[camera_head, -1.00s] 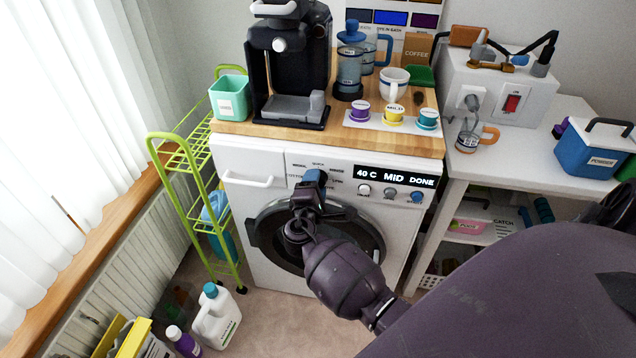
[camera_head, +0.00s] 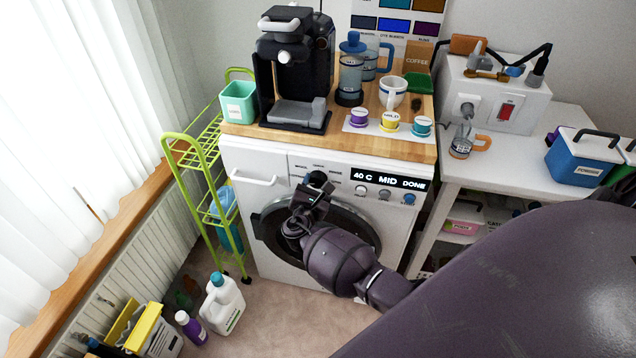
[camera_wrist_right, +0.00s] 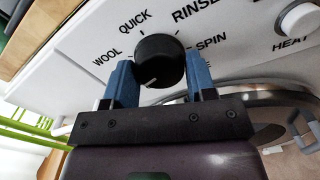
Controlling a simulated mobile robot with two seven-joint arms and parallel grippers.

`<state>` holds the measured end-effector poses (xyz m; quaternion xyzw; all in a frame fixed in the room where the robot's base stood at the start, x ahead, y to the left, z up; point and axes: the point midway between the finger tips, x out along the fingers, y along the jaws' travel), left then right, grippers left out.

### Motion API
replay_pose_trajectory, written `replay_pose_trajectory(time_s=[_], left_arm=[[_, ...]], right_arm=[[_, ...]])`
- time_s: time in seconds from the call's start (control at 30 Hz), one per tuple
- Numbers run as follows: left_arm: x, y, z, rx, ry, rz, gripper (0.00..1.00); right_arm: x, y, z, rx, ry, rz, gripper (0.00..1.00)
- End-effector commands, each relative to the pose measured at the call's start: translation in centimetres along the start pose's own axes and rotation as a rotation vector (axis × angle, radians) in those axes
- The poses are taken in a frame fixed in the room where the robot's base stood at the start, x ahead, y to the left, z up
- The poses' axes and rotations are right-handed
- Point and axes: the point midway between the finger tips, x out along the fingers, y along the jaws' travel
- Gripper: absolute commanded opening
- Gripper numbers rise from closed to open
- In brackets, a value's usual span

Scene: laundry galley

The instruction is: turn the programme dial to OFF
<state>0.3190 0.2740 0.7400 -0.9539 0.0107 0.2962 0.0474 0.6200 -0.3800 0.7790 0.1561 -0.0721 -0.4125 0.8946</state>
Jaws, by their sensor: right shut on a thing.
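The programme dial (camera_wrist_right: 160,58) is a round black knob on the washing machine's front panel. In the right wrist view the printed words WOOL, QUICK, RINSE and SPIN stand around it. Its pale pointer line faces toward the lower left of that picture; the label there is hidden by my gripper. My right gripper (camera_wrist_right: 160,72) is shut on the dial, one blue fingertip on each side. In the head view the right gripper (camera_head: 316,184) reaches the panel of the washing machine (camera_head: 240,161) and mostly covers the dial. My left gripper is not in view.
Right of the dial are a lit display (camera_head: 388,180) reading 40 C MID DONE and several round buttons. A coffee machine (camera_head: 295,70) and cups stand on the wooden top (camera_head: 250,131). A green rack (camera_head: 190,150) stands left; bottles (camera_head: 222,303) stand on the floor.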

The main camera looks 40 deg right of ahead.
Motion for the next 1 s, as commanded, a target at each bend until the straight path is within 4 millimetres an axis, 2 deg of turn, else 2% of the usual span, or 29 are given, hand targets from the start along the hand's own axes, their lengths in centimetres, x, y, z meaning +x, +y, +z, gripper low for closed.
replay_pose_trajectory(time_s=[0.03,0.27,0.5,0.7,1.0], left_arm=[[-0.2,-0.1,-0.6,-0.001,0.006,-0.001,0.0],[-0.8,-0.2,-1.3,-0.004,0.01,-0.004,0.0],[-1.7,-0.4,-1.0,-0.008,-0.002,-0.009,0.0],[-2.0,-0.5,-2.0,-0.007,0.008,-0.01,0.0],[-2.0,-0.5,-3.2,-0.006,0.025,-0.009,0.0]], right_arm=[[0.0,0.1,0.3,-0.043,-0.001,0.0,0.27],[0.0,0.1,0.3,-0.257,0.0,-0.001,0.27],[0.0,0.0,0.2,-0.448,0.001,-0.002,0.27],[0.0,-0.1,0.1,-0.559,0.001,-0.001,0.27],[0.0,-0.1,0.0,-0.638,0.001,-0.001,0.27]])
